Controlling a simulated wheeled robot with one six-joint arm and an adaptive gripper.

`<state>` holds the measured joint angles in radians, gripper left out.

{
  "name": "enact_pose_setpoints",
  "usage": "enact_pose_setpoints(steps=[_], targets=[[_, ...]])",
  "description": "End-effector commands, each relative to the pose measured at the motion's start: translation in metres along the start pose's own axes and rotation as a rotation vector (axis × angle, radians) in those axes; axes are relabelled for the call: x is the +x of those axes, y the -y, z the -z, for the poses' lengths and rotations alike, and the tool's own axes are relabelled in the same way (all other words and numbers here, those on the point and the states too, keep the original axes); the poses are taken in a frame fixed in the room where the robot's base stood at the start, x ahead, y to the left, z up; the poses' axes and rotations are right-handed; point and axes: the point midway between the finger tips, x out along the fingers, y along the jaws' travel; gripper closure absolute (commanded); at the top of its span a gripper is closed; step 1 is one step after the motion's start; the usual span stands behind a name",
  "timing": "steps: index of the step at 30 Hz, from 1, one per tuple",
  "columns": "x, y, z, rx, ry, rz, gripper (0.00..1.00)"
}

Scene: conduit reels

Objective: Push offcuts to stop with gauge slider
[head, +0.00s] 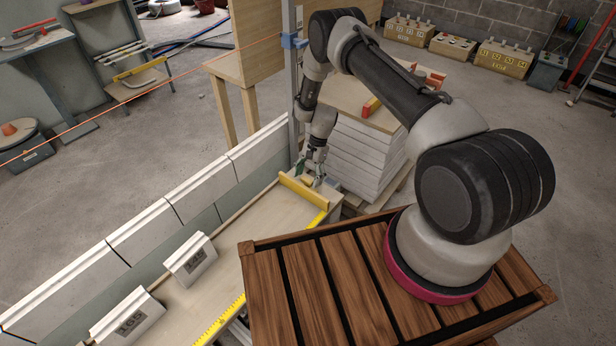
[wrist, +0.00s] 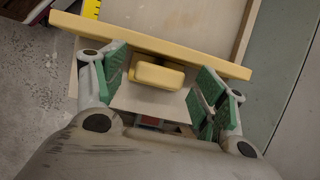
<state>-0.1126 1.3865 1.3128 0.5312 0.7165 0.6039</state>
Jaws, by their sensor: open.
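The gauge slider is a yellow bar (head: 304,192) lying across the far end of a pale wooden bench board (head: 232,240). In the wrist view the bar (wrist: 150,43) has a rounded yellow handle (wrist: 158,75) on its near side. My gripper (head: 312,177) is at the far end of the bench, close to the bar. Its green-padded fingers (wrist: 162,78) are open on either side of the handle, with gaps between. Two white moulding offcuts, marked 145 (head: 190,262) and 165 (head: 126,318), stand apart on the board toward the near left. I cannot clearly make out a stop.
A white panelled fence (head: 150,220) runs along the board's left side. A yellow ruler (head: 222,318) lies along its right edge. Stacked white slabs (head: 368,155) stand right of my gripper. A slatted wooden deck (head: 310,285) fills the front. The board between bar and offcuts is clear.

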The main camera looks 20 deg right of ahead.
Motion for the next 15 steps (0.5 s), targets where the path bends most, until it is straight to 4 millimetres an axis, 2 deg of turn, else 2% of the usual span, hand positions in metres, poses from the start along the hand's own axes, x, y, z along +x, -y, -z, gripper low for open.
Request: enact_pose_setpoints(steps=[7, 15], targets=[[0.0007, 0.0003, 0.0000, -0.001, 0.000, 0.001, 0.29], [0.0005, 0.0003, -0.0001, -0.001, 0.000, 0.001, 0.78]])
